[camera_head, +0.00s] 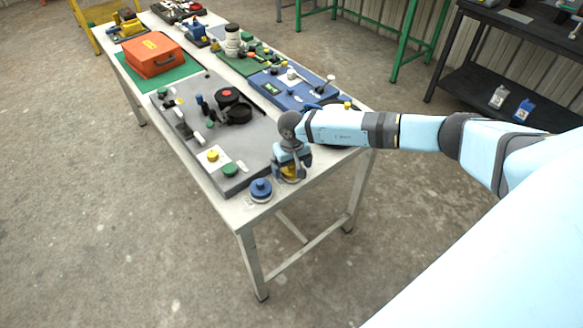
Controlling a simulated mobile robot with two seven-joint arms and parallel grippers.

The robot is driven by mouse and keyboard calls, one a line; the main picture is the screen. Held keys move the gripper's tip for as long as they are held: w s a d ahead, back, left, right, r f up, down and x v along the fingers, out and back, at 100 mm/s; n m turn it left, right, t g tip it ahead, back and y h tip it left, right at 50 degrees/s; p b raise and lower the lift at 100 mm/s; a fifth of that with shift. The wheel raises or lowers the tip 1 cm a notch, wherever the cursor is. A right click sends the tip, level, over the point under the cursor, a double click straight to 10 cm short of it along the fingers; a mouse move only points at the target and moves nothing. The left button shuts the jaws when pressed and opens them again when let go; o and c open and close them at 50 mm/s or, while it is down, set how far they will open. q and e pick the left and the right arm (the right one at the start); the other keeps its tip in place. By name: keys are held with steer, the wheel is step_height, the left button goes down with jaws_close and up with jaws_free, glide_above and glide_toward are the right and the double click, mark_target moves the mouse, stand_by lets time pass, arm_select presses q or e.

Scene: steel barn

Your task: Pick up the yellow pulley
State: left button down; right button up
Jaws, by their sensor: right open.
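The yellow pulley (290,174) stands at the near right end of the white table, right of a blue pulley (261,188). My right gripper (291,169) points down over the yellow pulley and hides much of it. Its jaws are open, one on each side of the pulley as seen from here. I cannot tell whether they touch it. My left gripper is not in view.
A grey board (240,148) with knobs and a black wheel lies left of my gripper. A blue board (292,90) lies behind it. An orange case (153,55) sits on a green mat. The table's near edge is close to the pulleys.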

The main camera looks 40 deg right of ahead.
steer(key=c, duration=1.1)
steer(key=shift+r, duration=0.15)
